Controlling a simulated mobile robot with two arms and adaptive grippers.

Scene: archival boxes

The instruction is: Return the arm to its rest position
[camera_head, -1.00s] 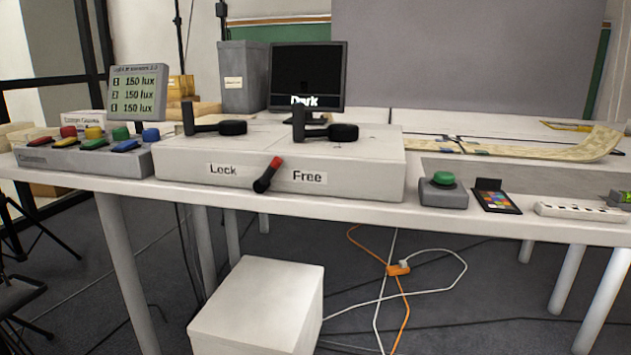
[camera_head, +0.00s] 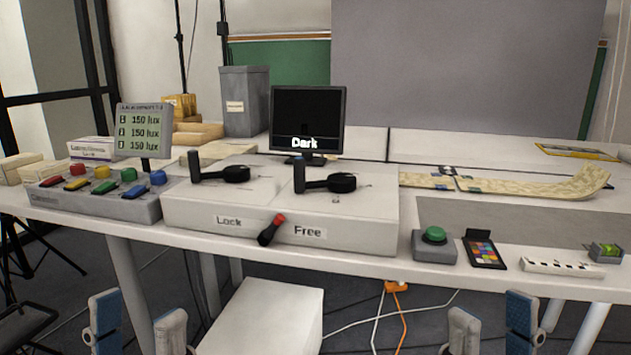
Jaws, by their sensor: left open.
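My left gripper (camera_head: 138,326) shows at the bottom left edge, its two fingers apart with nothing between them. My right gripper (camera_head: 492,326) shows at the bottom right edge, its fingers also apart and empty. Both are in front of the white table, clear of the things on it. Only the finger ends of each show; the rest of both arms is out of frame.
On the table stand a button panel (camera_head: 95,200), a white box marked Lock and Free (camera_head: 365,235) with a red-tipped lever (camera_head: 270,230), a green button (camera_head: 434,235), and a monitor (camera_head: 308,115). A white block (camera_head: 262,315) stands below the table's front edge.

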